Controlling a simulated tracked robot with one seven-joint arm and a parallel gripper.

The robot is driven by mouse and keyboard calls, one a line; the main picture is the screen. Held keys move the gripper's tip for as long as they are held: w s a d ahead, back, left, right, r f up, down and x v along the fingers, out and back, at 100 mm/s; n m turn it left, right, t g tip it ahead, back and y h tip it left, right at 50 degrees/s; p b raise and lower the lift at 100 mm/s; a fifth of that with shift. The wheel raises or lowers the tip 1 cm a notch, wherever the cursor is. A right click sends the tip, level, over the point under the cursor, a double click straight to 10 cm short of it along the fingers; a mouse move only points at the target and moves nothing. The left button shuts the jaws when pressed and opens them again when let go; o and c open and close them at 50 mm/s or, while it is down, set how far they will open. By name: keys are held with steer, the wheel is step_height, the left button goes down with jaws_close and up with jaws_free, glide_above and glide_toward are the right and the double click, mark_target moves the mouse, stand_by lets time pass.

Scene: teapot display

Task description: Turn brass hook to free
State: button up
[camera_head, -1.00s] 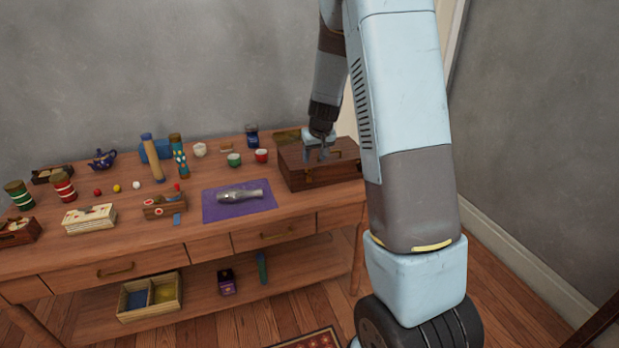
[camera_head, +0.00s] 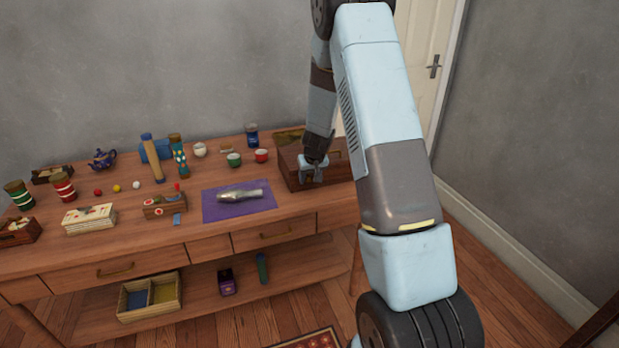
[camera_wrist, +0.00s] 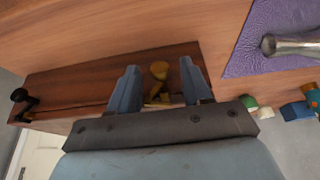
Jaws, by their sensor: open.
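The brass hook (camera_wrist: 159,72) shows in the wrist view on the front of a dark wooden box (camera_wrist: 95,78). It lies between the two fingers of my gripper (camera_wrist: 158,75), which are open on either side of it with space between. I cannot tell whether the fingers touch the box. In the head view my gripper (camera_head: 312,175) is at the front of the wooden box (camera_head: 290,163), near its left part. The hook is hidden there by the gripper.
A purple cloth (camera_head: 228,211) with a metal object (camera_head: 240,194) lies left of the box. Cups, including a red one (camera_head: 261,156) and a green one (camera_head: 234,160), stand behind the cloth. A dark knob or handle (camera_wrist: 20,97) sits at the box's far end in the wrist view.

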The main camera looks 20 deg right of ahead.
steer(key=shift+f, duration=0.1)
steer(key=shift+c, duration=0.4)
jaws_close()
steer(key=shift+d+y, duration=0.25)
steer(key=shift+y, duration=0.35)
steer(key=shift+d+f+m+y, duration=0.1)
steer(key=shift+d+m+y, duration=0.2)
steer(key=shift+y, duration=0.75)
steer(key=shift+d+f+m+y, duration=0.15)
steer(key=shift+m+y, duration=0.15)
steer(key=shift+y, duration=0.75)
steer(key=y, duration=0.2)
steer(key=m+y, duration=0.1)
steer(key=shift+d+f+t+y, duration=0.25)
steer(key=shift+d+t+y, duration=0.05)
steer(key=shift+t+y, duration=0.1)
steer(key=shift+d+f+m+y, duration=0.1)
steer(key=shift+f+m+y, duration=0.05)
steer(key=shift+y, duration=0.55)
steer(key=shift+f+m+y, duration=0.1)
steer(key=shift+m+y, duration=0.05)
steer(key=shift+y, duration=0.55)
steer(key=shift+t, duration=0.3)
